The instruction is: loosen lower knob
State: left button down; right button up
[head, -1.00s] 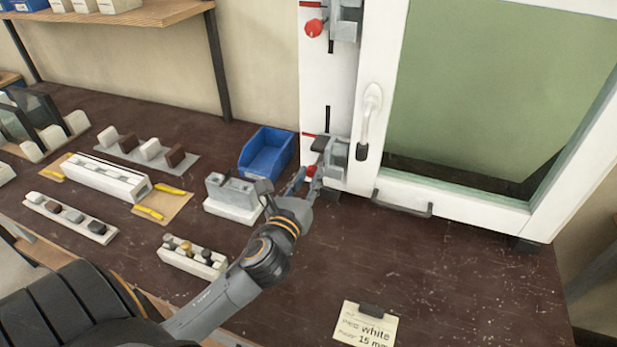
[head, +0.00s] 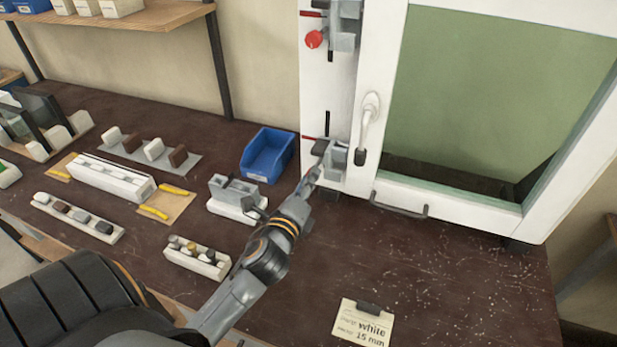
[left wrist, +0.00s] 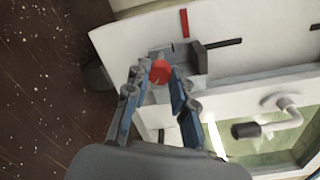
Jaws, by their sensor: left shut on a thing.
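The lower knob (left wrist: 160,72) is red and shows between my left gripper's fingertips in the left wrist view. My left gripper (left wrist: 160,78) is shut on it, a finger on each side. In the head view the left gripper (head: 314,174) reaches the lower clamp (head: 336,158) on the white frame's left post, and its fingers hide most of the knob. The grey clamp block also shows behind the knob in the left wrist view (left wrist: 195,60). My right gripper is in neither view.
The upper clamp's red knob (head: 314,39) sits higher on the same post. A window handle (head: 367,125) is close to the right. A blue bin (head: 267,155) and a grey block on a white base (head: 235,196) stand left of the gripper.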

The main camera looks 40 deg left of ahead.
pick_arm(q)
jog(key=n+p, duration=0.3)
jog(key=n, duration=0.7)
jog(key=shift+a+h, duration=0.1)
jog(key=shift+h, duration=0.2)
jog(key=shift+n, duration=0.4)
jog(key=c, duration=1.1)
grip_release()
